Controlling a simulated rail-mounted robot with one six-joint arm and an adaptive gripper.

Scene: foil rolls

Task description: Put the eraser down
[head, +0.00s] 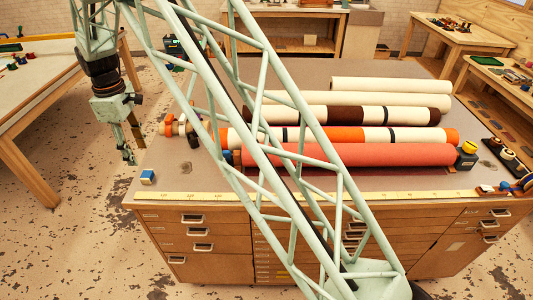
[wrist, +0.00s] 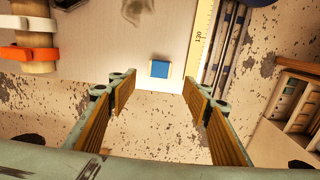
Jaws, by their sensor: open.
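The eraser, a small blue block with a cream edge (head: 147,177), lies on the worktable (head: 200,182) near its front left corner. In the wrist view the eraser (wrist: 160,69) shows beyond and between the two fingertips, close to the table edge, with nothing touching it. My gripper (head: 129,156) hangs at the table's left side, behind the eraser in the head view. In the wrist view my gripper (wrist: 159,88) is open, its ribbed fingers wide apart and empty, with floor showing between them.
Several long rolls, the nearest one red (head: 350,154), lie across the table. A yellow measuring strip (head: 300,194) runs along the front edge. Another table (head: 40,85) is at the left, with floor between. The tabletop around the eraser is clear.

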